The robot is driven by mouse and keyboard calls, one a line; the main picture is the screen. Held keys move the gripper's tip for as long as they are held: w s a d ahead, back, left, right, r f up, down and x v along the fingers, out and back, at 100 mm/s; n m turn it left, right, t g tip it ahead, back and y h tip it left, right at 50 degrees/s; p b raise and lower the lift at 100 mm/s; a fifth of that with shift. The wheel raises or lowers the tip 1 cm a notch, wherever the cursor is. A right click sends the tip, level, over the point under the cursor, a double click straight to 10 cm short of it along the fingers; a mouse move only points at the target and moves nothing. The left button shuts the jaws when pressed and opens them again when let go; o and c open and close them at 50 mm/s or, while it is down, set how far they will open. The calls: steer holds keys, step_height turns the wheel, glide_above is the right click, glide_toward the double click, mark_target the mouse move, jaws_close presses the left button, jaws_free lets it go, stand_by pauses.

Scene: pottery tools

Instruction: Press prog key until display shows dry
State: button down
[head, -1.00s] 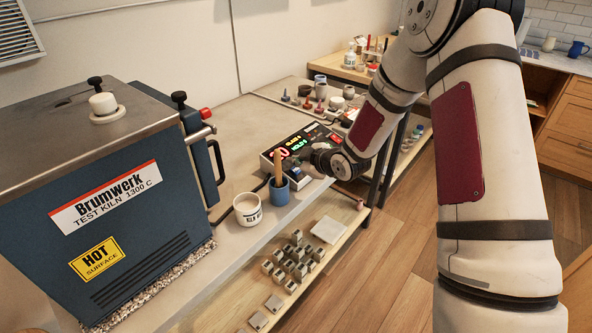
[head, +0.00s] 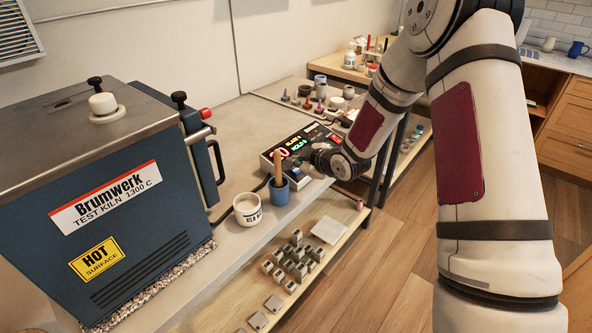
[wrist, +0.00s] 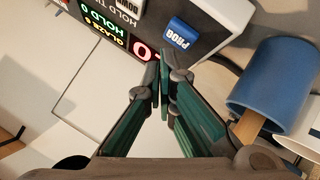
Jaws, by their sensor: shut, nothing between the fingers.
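The kiln controller (head: 312,131) is a pale box with a dark display panel on the bench. Its display (head: 291,146) shows red digits and coloured lines that seem to read GLAZE and HOLD 0. In the wrist view the display (wrist: 103,35) is upside down and partly cut off. The blue PROG key (wrist: 181,35) is on the controller's face, clear of the fingers in the picture. My gripper (wrist: 162,80) is shut and empty, its tips by the controller's edge, beside the red digit. Whether the tips touch anything cannot be told.
A blue cup (head: 279,192) with a wooden handle in it stands close by the controller, beside a white cup (head: 248,210). The blue kiln (head: 120,200) stands at the left. Small tiles (head: 290,262) lie on the lower shelf.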

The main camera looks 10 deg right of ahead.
mark_target(300, 177)
steer(key=shift+f, duration=0.15)
steer(key=shift+a+f, duration=0.1)
steer(key=shift+f, duration=0.2)
steer(key=shift+w+f+b, duration=0.15)
steer(key=shift+f+b, duration=0.2)
steer(key=shift+b, duration=0.1)
stand_by(0.5)
steer(key=shift+r, duration=0.1)
steer(key=shift+s+r+p, duration=0.2)
steer(key=shift+r+p, duration=0.25)
steer(key=shift+r, duration=0.25)
steer(key=r+p, duration=0.2)
steer(key=r, duration=0.1)
steer(key=s+d+r, duration=0.1)
steer(key=shift+r+p, duration=0.4)
stand_by(0.6)
